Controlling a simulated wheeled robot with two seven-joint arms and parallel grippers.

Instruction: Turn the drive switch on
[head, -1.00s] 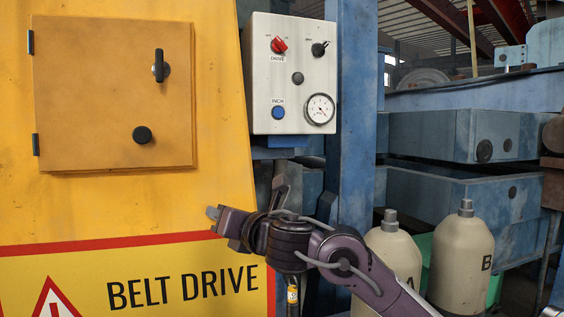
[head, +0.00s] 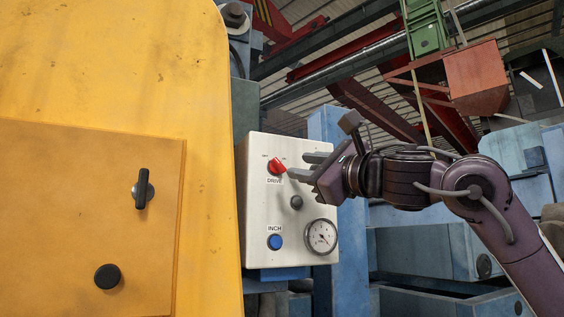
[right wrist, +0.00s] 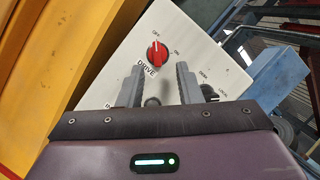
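The red drive switch (head: 277,166) is a knob near the top left of the white control panel (head: 258,215), above the word DRIVE. In the right wrist view the drive switch (right wrist: 157,54) lies just beyond my fingertips, and its white mark seems to point toward the OFF label. My right gripper (head: 302,166) reaches in from the right in front of the panel. In the right wrist view its two fingers (right wrist: 159,70) are apart with nothing between them that I can see held. Contact with the switch cannot be made out. My left gripper is not in view.
A grey button (head: 296,202), a blue INCH button (head: 275,242) and a round gauge (head: 320,237) sit lower on the panel. A dark selector knob (right wrist: 209,92) is beside the right finger. The yellow cabinet (head: 205,130) stands left of the panel.

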